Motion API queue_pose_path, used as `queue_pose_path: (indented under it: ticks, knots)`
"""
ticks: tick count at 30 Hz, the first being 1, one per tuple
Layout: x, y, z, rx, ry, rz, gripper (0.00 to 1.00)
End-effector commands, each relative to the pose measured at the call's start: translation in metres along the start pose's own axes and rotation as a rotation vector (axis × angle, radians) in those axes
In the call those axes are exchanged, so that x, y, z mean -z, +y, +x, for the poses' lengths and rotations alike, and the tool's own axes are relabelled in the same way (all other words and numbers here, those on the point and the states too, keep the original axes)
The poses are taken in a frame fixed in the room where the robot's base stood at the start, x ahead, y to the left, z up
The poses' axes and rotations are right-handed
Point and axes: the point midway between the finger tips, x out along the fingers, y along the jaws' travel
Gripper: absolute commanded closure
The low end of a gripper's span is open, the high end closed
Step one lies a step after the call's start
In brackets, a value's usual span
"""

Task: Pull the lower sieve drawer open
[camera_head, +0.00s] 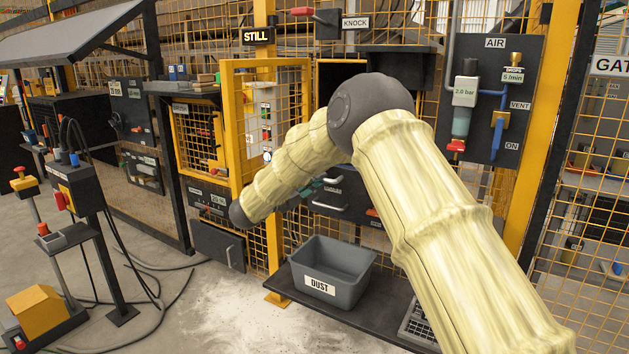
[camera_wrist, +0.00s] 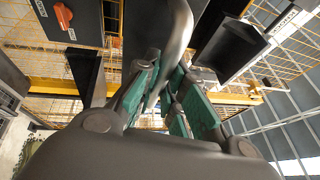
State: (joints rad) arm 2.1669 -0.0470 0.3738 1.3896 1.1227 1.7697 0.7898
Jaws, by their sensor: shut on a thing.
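A dark drawer unit (camera_head: 349,189) stands behind my arm, largely hidden by it. A pale bar handle (camera_head: 329,207) shows low on its front. My gripper (camera_head: 312,187) is at the left part of this front, with its teal fingers just showing past my sleeved forearm. In the wrist view my gripper (camera_wrist: 160,80) has its teal pads on both sides of a thick grey curved bar (camera_wrist: 178,35), a handle, and is shut on it. I cannot tell from these views which drawer this handle belongs to.
A grey DUST bin (camera_head: 333,270) stands on a dark low shelf (camera_head: 375,318) below the drawers. A yellow mesh guard frame (camera_head: 231,130) stands close to the left of my gripper. An AIR panel (camera_head: 490,100) hangs at the right. Pale dust and cables lie on the floor.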

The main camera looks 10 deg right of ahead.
Motion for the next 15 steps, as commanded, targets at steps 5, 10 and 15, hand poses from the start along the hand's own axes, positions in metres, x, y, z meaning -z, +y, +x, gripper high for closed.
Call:
queue_pose_path:
  ticks: [5, 10, 15]
  knots:
    - [0.0024, -0.0002, 0.0033, 0.002, 0.009, -0.001, 0.87]
    - [0.0008, -0.0001, 0.0012, 0.001, 0.005, -0.001, 0.66]
    - [-0.0012, 0.0001, -0.0016, 0.001, 0.001, -0.001, 0.66]
